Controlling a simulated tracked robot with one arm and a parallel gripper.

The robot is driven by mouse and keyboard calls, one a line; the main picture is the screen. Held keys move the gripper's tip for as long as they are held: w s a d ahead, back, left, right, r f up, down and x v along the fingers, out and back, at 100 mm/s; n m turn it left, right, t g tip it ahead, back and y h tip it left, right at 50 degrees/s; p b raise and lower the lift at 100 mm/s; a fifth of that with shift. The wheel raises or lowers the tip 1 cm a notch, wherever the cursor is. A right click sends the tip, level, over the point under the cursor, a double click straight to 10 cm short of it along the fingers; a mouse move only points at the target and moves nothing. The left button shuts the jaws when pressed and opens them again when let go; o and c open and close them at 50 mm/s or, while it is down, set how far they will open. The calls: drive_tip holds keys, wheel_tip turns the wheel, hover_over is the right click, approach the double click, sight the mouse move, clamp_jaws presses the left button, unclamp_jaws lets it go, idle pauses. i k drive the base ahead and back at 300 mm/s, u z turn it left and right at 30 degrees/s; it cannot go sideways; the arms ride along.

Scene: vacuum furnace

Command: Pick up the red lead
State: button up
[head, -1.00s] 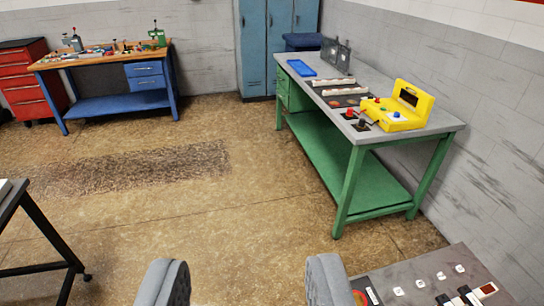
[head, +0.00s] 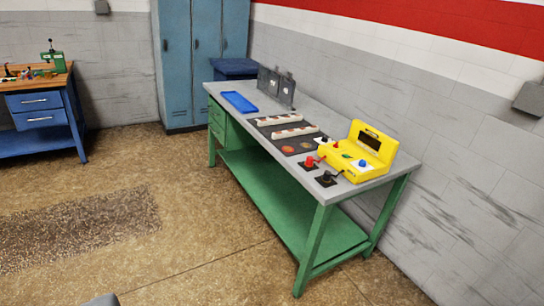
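The red lead (head: 309,161) is a small red piece on the front edge of the green workbench (head: 347,190), just left of the yellow meter (head: 352,172). A black lead (head: 327,179) sits beside it, nearer the bench's right end. Both are small and far off, so their exact shape is hard to tell. Only a grey tip of my gripper (head: 103,299) shows at the bottom edge, well short of the bench and far from the red lead. The rest of the gripper is out of the picture.
A blue tray (head: 239,101), white strips (head: 280,120) on a dark mat and grey upright plates (head: 276,86) share the bench. Blue lockers (head: 200,60) stand behind. A blue workbench (head: 40,122) is at the left. The floor (head: 190,230) before the green bench is clear.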

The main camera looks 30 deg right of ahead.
sight(308, 163)
drive_tip(key=z, duration=0.1)
drive_tip(key=i, duration=1.25)
drive_tip(key=z, duration=0.65)
drive_tip(key=i, duration=1.5)
drive_tip(key=z, duration=0.45)
